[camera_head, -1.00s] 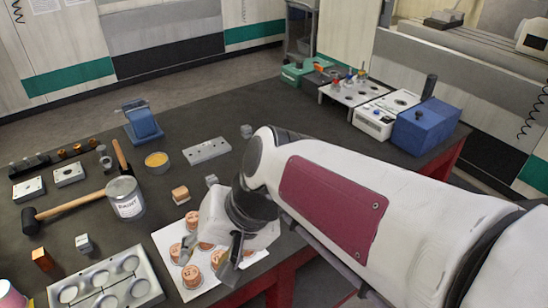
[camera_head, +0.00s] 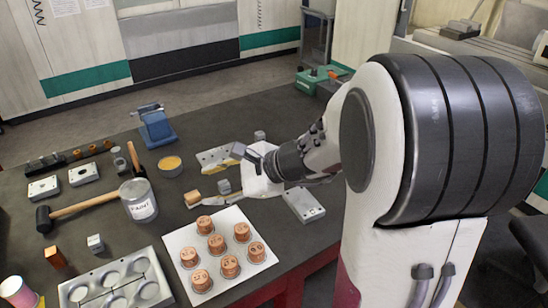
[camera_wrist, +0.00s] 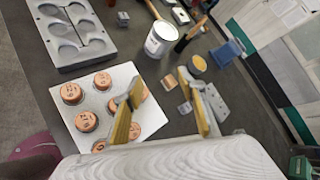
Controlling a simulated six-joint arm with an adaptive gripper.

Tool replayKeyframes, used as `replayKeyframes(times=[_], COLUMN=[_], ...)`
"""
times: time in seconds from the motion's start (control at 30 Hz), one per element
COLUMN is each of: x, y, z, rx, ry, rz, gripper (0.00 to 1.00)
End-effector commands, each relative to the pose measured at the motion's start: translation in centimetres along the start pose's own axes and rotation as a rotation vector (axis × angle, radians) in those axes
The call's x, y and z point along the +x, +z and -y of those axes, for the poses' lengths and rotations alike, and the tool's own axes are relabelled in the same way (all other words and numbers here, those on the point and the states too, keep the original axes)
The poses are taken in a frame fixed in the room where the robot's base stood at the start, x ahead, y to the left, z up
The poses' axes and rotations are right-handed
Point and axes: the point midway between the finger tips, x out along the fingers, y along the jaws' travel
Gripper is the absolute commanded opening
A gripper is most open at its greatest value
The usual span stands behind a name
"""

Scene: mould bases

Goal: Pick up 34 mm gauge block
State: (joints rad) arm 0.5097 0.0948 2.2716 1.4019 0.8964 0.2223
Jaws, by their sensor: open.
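Several small blocks could be the gauge block; their markings are too small to read. A small grey block (camera_head: 223,186) lies between my gripper's fingers as seen in the head view; it also shows in the wrist view (camera_wrist: 184,107). A tan block (camera_head: 193,196) sits just left of it, also between the fingers in the wrist view (camera_wrist: 169,82). Other grey blocks are at the left front (camera_head: 95,243) and behind my gripper (camera_head: 260,136). My gripper (camera_head: 214,177) is open and empty, with its fingers spread above the table; its fingers also show in the wrist view (camera_wrist: 160,77).
A white sheet (camera_head: 180,246) with several copper-coloured round pieces lies in front. A grey mould plate (camera_head: 117,283) is at front left.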

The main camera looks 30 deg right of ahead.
Motion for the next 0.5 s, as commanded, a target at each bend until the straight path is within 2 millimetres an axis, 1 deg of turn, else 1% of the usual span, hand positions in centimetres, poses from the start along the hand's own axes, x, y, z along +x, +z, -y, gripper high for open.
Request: replayKeyframes(times=[0.03,0.17,0.2,0.27,0.37,0.5], x=[0.2,0.4,0.4,0.3,0.1,-0.5], y=[-1.4,-4.8,-5.9,-7.7,-10.9,-15.8], z=[0.9,3.1,3.8,4.8,6.1,7.6], rx=[0.061,0.215,0.262,0.332,0.449,0.610], ry=[-0.030,-0.116,-0.145,-0.187,-0.258,-0.363], rz=[-0.003,-0.009,-0.011,-0.014,-0.021,-0.033], gripper=[0.40,0.40,0.40,0.40,0.40,0.40])
